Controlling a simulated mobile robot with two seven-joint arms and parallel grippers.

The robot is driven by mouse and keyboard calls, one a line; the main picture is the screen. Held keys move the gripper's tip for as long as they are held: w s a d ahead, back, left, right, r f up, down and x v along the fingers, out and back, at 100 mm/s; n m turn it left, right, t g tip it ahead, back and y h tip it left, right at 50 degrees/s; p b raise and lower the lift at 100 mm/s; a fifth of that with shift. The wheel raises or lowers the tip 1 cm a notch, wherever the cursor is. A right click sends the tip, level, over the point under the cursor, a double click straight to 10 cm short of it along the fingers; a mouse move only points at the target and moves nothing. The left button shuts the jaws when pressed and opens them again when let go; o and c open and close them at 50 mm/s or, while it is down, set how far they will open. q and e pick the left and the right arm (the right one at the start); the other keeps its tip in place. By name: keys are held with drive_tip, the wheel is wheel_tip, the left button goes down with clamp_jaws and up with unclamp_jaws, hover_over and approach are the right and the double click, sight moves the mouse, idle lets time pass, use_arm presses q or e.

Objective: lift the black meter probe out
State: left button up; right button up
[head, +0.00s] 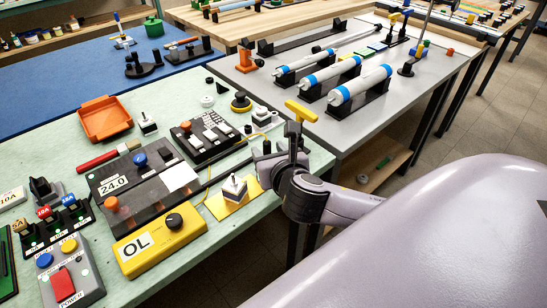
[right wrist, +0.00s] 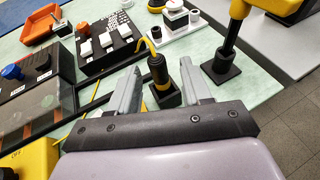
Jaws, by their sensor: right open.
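The black meter probe (right wrist: 158,70) stands upright in a small black holder (right wrist: 167,97) in the right wrist view, with a yellow cable curving from its top. My right gripper (right wrist: 160,74) is open, one finger on each side of the probe, with visible gaps. In the head view my right gripper (head: 279,152) is at the right edge of the green bench, and the probe there is hard to tell apart from the dark gripper. The yellow meter (head: 160,243) reads "OL" and lies to the left of the gripper. My left gripper is not in view.
A yellow-topped tool on a black stand (right wrist: 227,66) rises close to the right finger. A switch panel (head: 205,137), a white plug-like part on a yellow plate (head: 215,208) and an orange tray (head: 105,118) are on the bench. A grey table (head: 310,107) with blue-white cylinders stands beyond.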

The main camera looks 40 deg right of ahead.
sight(268, 151)
drive_tip(key=shift+x, duration=1.9)
drive_tip(key=shift+c, duration=0.4)
clamp_jaws()
drive_tip(key=shift+r+p, duration=2.5)
drive_tip(key=shift+p, duration=0.6)
